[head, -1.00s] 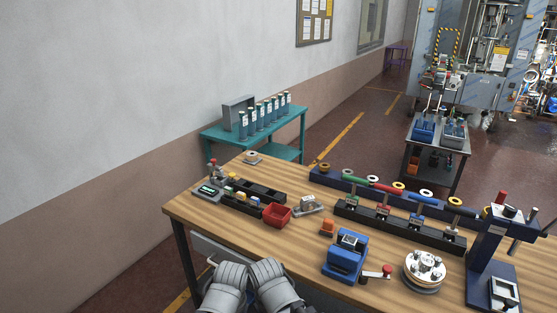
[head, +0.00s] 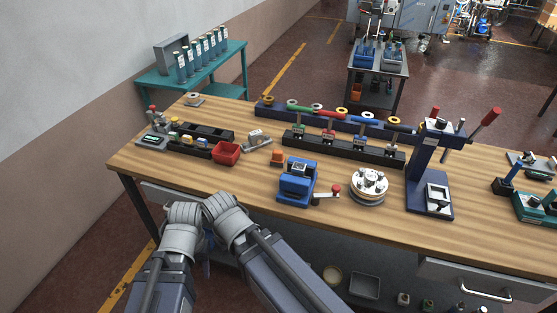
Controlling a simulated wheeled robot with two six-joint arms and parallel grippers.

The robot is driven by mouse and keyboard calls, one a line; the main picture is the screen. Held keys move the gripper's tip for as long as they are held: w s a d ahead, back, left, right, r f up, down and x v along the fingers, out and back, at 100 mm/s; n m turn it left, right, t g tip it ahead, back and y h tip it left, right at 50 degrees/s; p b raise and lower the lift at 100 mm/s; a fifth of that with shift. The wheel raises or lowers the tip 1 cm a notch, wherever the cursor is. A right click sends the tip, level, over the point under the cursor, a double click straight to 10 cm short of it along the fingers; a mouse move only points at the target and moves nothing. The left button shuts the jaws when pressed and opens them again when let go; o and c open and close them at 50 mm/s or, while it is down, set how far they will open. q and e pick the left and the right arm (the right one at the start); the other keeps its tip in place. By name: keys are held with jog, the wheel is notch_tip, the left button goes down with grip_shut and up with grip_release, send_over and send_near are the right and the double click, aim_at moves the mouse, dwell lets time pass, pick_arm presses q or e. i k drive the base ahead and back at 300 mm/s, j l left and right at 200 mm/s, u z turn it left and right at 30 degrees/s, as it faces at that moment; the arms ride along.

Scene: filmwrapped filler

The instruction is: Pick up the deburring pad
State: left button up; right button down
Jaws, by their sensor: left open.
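No thing can be surely told as the deburring pad. A small orange block (head: 277,157) on the wooden workbench (head: 190,178) may be it, left of the blue vise-like fixture (head: 297,182). My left gripper (head: 184,212) is at the bench's front edge, below and left of the orange block, open with nothing seen in it. My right gripper (head: 219,206) is close beside it on the right. Its fingers are too bunched to tell their opening. Both are apart from the orange block.
A red bin (head: 227,153) and a grey metal piece (head: 257,140) stand left of the orange block. A round silver fixture (head: 369,185) and a blue press (head: 428,170) stand right. Black racks (head: 345,148) run behind. The bench's front left is clear.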

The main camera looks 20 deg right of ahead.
aim_at(277, 160)
jog(key=i+l, duration=0.1)
jog(key=i, duration=0.4)
jog(key=i+l, duration=0.1)
jog(key=i, duration=0.4)
